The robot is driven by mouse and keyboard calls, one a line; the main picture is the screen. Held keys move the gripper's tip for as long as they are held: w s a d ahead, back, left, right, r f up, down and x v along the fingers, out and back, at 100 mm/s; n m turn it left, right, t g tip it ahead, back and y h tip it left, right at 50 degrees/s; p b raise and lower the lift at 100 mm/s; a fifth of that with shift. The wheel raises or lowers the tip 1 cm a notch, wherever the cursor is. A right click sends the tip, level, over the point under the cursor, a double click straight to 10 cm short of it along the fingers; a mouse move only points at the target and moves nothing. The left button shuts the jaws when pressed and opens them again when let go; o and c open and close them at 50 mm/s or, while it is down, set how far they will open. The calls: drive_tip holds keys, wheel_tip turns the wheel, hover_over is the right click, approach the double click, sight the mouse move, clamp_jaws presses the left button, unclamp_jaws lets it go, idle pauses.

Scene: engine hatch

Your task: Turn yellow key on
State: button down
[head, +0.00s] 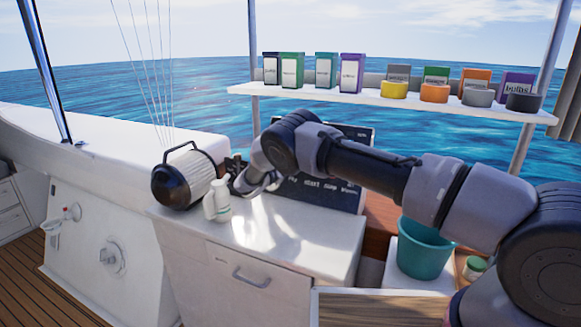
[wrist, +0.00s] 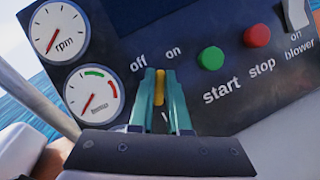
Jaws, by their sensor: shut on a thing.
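The yellow key (wrist: 160,87) shows in the wrist view on the dark control panel (wrist: 190,48), below and between the "off" and "on" labels. It looks close to upright in that picture. My gripper (wrist: 160,80) has its two teal fingers on either side of the key and is shut on it. In the head view my gripper (head: 240,180) is in front of the panel (head: 335,195), at its left end. The key is too small or hidden to make out there. The lower part of the key is hidden between my fingers.
A green start button (wrist: 210,58), a red stop button (wrist: 257,34) and a blower switch (wrist: 296,14) lie right of the key. A lantern-like cylinder (head: 190,178) and white bottles (head: 217,200) stand close to my gripper on the white cabinet (head: 290,235).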

drive_tip(key=m+g, duration=0.1)
drive_tip(key=m, duration=0.2)
drive_tip(key=m+g+h, duration=0.1)
drive_tip(key=m, duration=0.2)
drive_tip(key=shift+s+m+g, duration=0.1)
drive_tip(key=shift+m+g, duration=0.2)
drive_tip(key=shift+g, duration=0.1)
drive_tip(key=c, duration=0.9)
unclamp_jaws()
drive_tip(key=v, duration=1)
drive_tip(key=shift+s+a, duration=0.25)
